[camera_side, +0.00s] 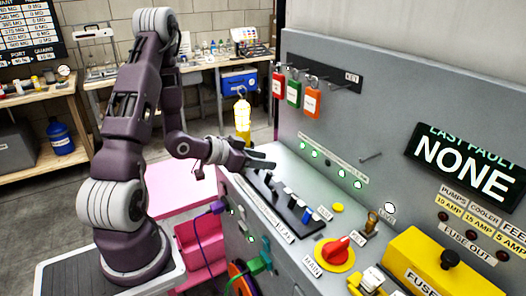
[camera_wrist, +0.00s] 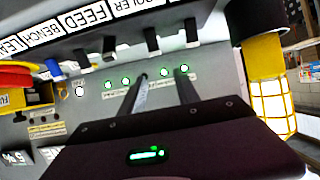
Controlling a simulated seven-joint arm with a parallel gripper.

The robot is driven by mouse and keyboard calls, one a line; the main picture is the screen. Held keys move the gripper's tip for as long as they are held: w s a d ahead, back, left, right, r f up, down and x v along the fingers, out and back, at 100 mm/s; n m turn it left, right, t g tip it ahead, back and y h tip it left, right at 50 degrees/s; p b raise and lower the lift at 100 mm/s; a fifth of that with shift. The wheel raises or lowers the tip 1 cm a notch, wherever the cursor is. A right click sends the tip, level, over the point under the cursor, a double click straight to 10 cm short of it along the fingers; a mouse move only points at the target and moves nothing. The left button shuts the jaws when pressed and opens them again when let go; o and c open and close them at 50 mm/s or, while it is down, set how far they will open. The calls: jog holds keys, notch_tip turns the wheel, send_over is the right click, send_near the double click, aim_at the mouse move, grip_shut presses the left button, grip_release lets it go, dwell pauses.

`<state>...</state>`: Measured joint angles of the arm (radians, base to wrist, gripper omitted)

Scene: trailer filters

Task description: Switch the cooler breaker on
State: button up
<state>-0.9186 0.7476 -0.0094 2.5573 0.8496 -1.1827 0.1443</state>
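The breaker row (camera_side: 280,197) is a black strip with several small toggles on the grey console in the side view. In the wrist view a toggle (camera_wrist: 152,41) stands below the partly cut-off label ending in "OLER" (camera_wrist: 152,4); its on or off position is hard to tell. A black toggle (camera_wrist: 108,45) sits near the FEED label, and a blue one (camera_wrist: 54,68) is farther left. My gripper (camera_side: 264,162) is above the far end of the row. In the wrist view its two fingers (camera_wrist: 162,76) are apart with nothing between them, apparently clear of the toggles.
Green lamps (camera_side: 328,160) line the console behind the breakers. A red main knob on a yellow disc (camera_side: 335,250) and a yellow fuse box (camera_side: 430,262) stand at the near right. Colored tags (camera_side: 293,92) hang on the panel.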

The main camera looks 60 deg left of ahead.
notch_tip(320, 180, up, 3)
jog(key=shift+r, duration=0.2)
jog(key=s+d+r+g+y, duration=0.3)
jog(key=s+d+r+g, duration=0.15)
jog(key=r, duration=0.45)
jog(key=s+d+r+g+h, duration=0.2)
jog(key=s+d+r+h, duration=0.1)
jog(key=s+d, duration=1.1)
jog(key=s, duration=0.2)
jog(key=shift+s+r, duration=0.3)
